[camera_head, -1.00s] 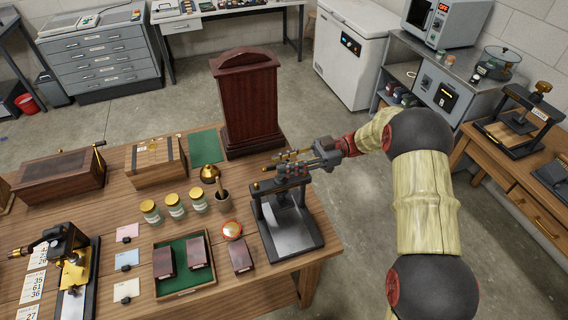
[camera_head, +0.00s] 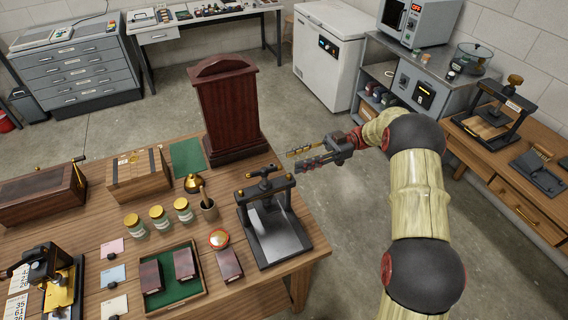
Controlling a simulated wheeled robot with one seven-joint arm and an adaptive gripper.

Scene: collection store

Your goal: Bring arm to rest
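My arm reaches in from the right, its pale segments and dark round joints beside the wooden table (camera_head: 150,220). My gripper (camera_head: 291,159) is above and beyond the table's right edge, behind the small black press (camera_head: 275,238) and apart from it. Its two fingers point left and show a gap between them, with nothing seen held. The press stands upright on the table's right corner, its top handle showing clear of my gripper.
A tall dark red wooden case (camera_head: 229,110) stands at the table's back, left of my gripper. A green-lined tray (camera_head: 175,285) holds dark red blocks. A side bench (camera_head: 520,195) with another press (camera_head: 497,112) is at right. Open floor lies between.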

